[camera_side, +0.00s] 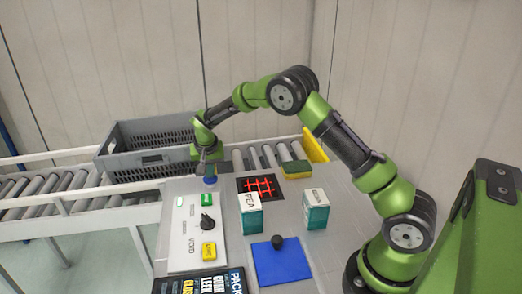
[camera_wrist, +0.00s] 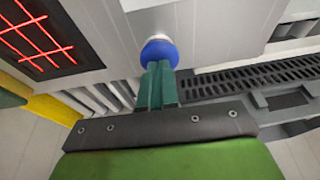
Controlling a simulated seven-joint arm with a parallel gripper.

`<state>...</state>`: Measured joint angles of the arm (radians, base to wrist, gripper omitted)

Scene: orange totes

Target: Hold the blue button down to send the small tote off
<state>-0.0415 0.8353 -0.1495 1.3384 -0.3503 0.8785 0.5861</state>
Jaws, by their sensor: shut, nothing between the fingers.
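The blue button (camera_side: 210,180) is at the far edge of the grey worktop, above the white control panel. It also shows in the wrist view (camera_wrist: 159,50) as a round blue cap on a pale collar. My gripper (camera_side: 209,170) is shut and empty, pointing down over the button. In the wrist view its closed green fingertips (camera_wrist: 158,68) meet or overlap the cap's edge; whether the cap is pressed down I cannot tell. A grey slatted tote (camera_side: 128,172) sits on the roller conveyor behind, left of my gripper and partly hidden by it.
The control panel (camera_side: 187,255) carries a black knob (camera_side: 207,222), green controls and a yellow button (camera_side: 209,250). A red-lit grid (camera_side: 262,187), two cartons (camera_side: 250,213) (camera_side: 315,210), and a blue mat (camera_side: 270,266) with a black knob lie right. A yellow-green sponge (camera_side: 296,169) lies behind.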

